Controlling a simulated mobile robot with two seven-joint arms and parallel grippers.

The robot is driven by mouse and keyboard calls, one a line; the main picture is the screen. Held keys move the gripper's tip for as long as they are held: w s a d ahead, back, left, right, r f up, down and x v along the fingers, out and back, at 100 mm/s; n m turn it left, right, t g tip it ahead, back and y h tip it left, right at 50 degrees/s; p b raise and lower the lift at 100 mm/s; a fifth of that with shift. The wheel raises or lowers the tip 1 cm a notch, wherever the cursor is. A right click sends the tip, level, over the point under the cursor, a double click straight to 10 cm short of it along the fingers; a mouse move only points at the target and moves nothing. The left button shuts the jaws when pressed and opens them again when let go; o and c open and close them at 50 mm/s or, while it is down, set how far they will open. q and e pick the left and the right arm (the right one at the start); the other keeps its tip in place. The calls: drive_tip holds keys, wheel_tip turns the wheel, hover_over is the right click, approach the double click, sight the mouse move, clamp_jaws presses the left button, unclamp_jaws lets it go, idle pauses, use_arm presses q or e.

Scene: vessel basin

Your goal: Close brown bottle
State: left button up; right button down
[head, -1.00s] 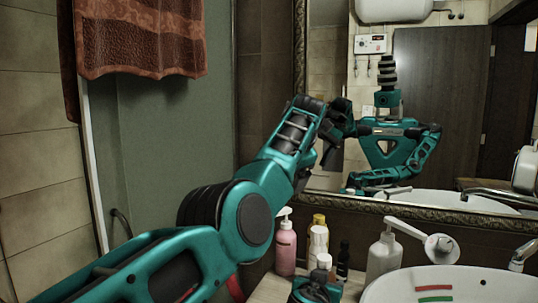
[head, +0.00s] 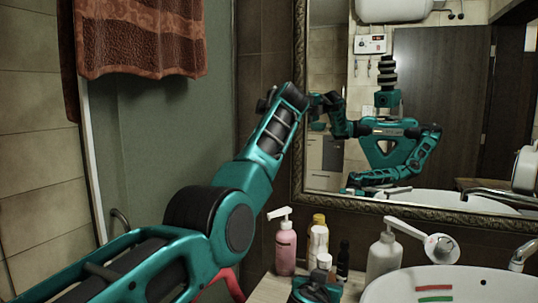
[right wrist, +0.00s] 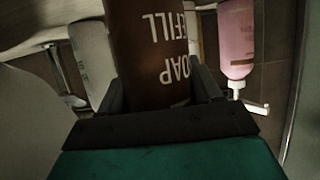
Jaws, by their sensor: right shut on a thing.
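A brown bottle (right wrist: 155,60) with pale lettering reading "REFILL" fills the middle of the right wrist view, upside down in the picture. My right gripper (right wrist: 160,92) is shut around its body. The bottle's top is hidden behind the gripper, so I cannot see its opening or a cap there. In the head view, part of my right arm's end (head: 315,288) shows at the bottom middle. My left gripper (head: 267,101) is raised high in front of the dark wall, beside the mirror. It is dark and partly hidden by its own wrist, so its jaws are unclear.
A pink pump bottle (head: 286,248), a yellow-capped bottle (head: 318,238) and a small black bottle (head: 343,260) stand on the counter. A pale pump bottle (head: 384,258) stands beside the white basin (head: 475,285). The mirror (head: 440,110) and wall bound the space behind.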

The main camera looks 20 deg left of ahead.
drive_tip(key=shift+c, duration=0.7)
unclamp_jaws()
drive_tip(key=shift+s, duration=0.1)
drive_tip(key=p+v, duration=0.1)
drive_tip(key=v, duration=0.6)
drive_tip(key=shift+s, duration=0.15)
drive_tip(key=shift+r, duration=0.1)
